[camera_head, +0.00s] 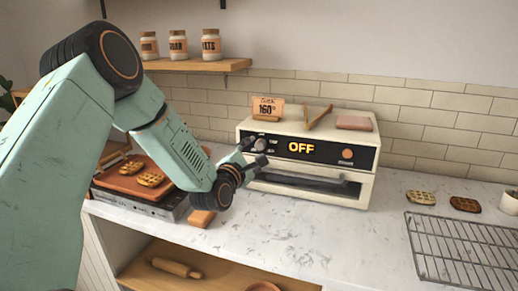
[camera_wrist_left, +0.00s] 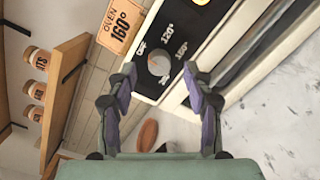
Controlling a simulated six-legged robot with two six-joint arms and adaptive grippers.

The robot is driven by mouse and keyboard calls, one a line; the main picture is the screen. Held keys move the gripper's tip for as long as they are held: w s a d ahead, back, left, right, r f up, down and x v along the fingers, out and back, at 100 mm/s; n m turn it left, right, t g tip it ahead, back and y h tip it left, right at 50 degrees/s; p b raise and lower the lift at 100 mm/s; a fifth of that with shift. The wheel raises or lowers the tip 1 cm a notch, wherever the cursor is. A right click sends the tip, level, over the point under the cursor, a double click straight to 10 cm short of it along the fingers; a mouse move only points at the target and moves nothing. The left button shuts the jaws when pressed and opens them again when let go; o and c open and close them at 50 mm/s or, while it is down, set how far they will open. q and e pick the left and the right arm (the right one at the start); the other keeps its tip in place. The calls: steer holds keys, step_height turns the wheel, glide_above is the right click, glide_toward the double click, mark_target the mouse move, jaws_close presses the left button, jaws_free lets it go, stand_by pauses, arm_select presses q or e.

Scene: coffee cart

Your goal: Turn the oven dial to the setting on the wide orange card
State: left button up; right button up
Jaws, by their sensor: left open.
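The oven (camera_head: 358,190) stands on the counter, and its display (camera_head: 301,147) reads OFF. The wide orange card (camera_head: 268,108) stands on top of the oven and reads OVEN 160°. The card also shows at the top of the left wrist view (camera_wrist_left: 119,25). The oven dial (camera_wrist_left: 159,64) is a pale round knob on the black panel, with OFF, 120° and 160° marks around it. The dial also shows in the head view (camera_head: 260,144). My left gripper (camera_head: 254,153) is open in front of the dial, its fingers (camera_wrist_left: 163,88) on either side in the wrist picture. I cannot tell contact.
A waffle plate (camera_head: 130,183) is left of the oven. A wire rack (camera_head: 465,250) and two waffles (camera_head: 422,198) are at the right. The counter in front of the oven is clear.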

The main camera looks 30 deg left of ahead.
mark_target(259, 146)
arm_select(q)
steer(key=shift+w+a+f, duration=0.1)
steer(key=shift+w+a, duration=0.1)
steer(key=shift+w, duration=0.4)
steer(key=shift+w+a+f, duration=0.1)
steer(key=shift+w+a, duration=0.1)
steer(key=shift+w, duration=0.35)
steer(key=shift+w+a, duration=0.35)
steer(key=shift+w+d+r, duration=0.1)
steer(key=shift+d+r, duration=0.1)
steer(key=shift+d, duration=0.15)
steer(key=shift+a+f, duration=0.15)
steer(key=shift+a, duration=0.15)
steer(key=c, duration=0.5)
steer(key=shift+d, duration=0.1)
jaws_close()
